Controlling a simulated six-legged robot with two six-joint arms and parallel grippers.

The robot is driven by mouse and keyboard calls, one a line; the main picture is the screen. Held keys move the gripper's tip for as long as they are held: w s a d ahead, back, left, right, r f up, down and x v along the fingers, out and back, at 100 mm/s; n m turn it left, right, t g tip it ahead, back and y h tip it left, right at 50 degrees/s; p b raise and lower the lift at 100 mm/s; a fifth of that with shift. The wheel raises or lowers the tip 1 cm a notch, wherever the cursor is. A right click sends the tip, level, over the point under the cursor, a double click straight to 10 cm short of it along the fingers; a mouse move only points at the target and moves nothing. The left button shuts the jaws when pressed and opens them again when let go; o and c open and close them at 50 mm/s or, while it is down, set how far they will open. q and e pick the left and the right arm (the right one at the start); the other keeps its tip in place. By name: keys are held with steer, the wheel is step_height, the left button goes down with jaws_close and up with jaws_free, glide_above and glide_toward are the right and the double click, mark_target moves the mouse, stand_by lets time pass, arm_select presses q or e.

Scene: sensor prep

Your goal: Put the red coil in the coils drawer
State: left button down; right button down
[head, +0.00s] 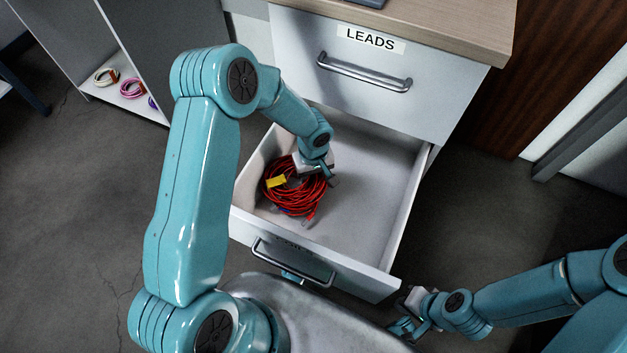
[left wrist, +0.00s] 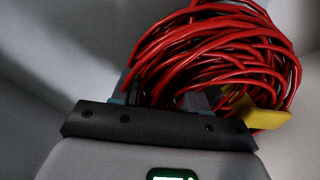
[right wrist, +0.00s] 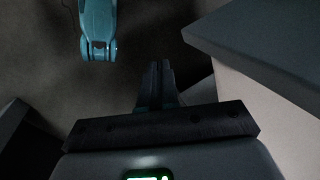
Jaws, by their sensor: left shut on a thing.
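The red coil (head: 292,196), a bundle of looped red cable with a yellow tag (head: 277,181), is inside the open lower drawer (head: 372,215), near its left wall. The writing on that drawer's front is too foreshortened to read. My left gripper (head: 318,176) reaches down into the drawer and is shut on the coil's strands. The left wrist view shows the red coil (left wrist: 215,50) at its fingers, which are partly hidden by the strands. Whether the coil rests on the drawer floor is unclear. My right gripper (right wrist: 160,85) is empty, its fingers together, outside the drawer's front right corner.
The closed LEADS drawer (head: 345,72) with a bar handle is directly above, under a wooden top (head: 440,22). An open shelf (head: 125,75) at the upper left holds several small coils. The right part of the open drawer is clear.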

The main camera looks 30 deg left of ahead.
arm_select(q)
step_height(320, 180, down, 2)
steer(key=shift+f, duration=0.25)
steer(key=shift+r, duration=0.1)
steer(key=shift+f+b, duration=0.2)
steer(key=shift+b, duration=0.25)
steer(key=c, duration=0.6)
jaws_free()
steer(key=shift+r, duration=0.1)
steer(key=shift+r+p, duration=0.1)
steer(key=shift+p, duration=0.2)
step_height(320, 180, up, 12)
steer(key=p, duration=0.3)
steer(key=shift+p, duration=0.35)
